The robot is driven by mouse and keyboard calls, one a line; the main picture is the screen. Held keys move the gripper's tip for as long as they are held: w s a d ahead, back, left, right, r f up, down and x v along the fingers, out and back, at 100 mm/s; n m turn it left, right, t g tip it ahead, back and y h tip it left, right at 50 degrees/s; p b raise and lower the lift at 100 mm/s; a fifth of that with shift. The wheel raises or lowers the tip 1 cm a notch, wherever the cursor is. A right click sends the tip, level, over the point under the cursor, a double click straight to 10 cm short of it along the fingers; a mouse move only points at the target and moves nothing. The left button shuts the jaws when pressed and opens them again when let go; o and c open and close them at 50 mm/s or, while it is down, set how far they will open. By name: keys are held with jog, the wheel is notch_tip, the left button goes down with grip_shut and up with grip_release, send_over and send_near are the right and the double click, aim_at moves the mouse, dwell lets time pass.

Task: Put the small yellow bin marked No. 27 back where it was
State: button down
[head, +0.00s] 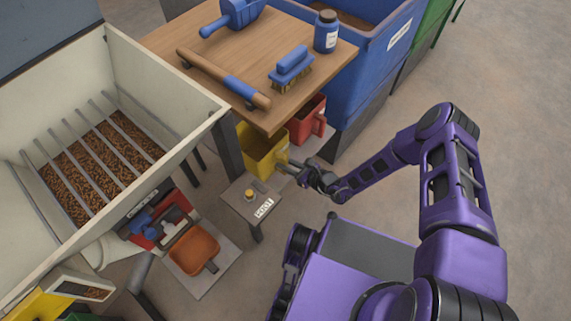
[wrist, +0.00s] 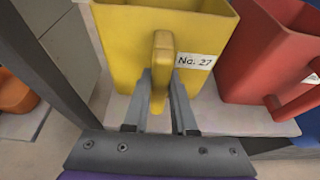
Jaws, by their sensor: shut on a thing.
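The small yellow bin (wrist: 120,50) carries a white label "No. 27" (wrist: 194,61) in the wrist view. In the head view the yellow bin (head: 262,150) is below the wooden table's front edge, left of a red bin. My gripper (wrist: 158,85) is shut on the bin's yellow handle, with one finger on each side. In the head view my gripper (head: 303,171) reaches in from the right at the handle. The bin looks upright over a pale shelf (wrist: 235,120). I cannot tell whether its base touches the shelf.
The red bin (wrist: 270,60) stands close on the right, its handle jutting forward. A dark table leg (wrist: 45,60) is close on the left. The wooden table (head: 220,60) overhangs the bins. A small stand with a button (head: 250,195) is in front. An orange scoop (head: 194,248) lies left.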

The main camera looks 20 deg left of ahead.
jog(key=c, duration=1.2)
grip_release()
jog(key=shift+f, duration=0.1)
jog(key=o, duration=0.5)
jog(key=shift+r, duration=0.25)
jog(key=p+v, duration=0.2)
jog(key=v, duration=1)
jog(key=shift+f, duration=0.1)
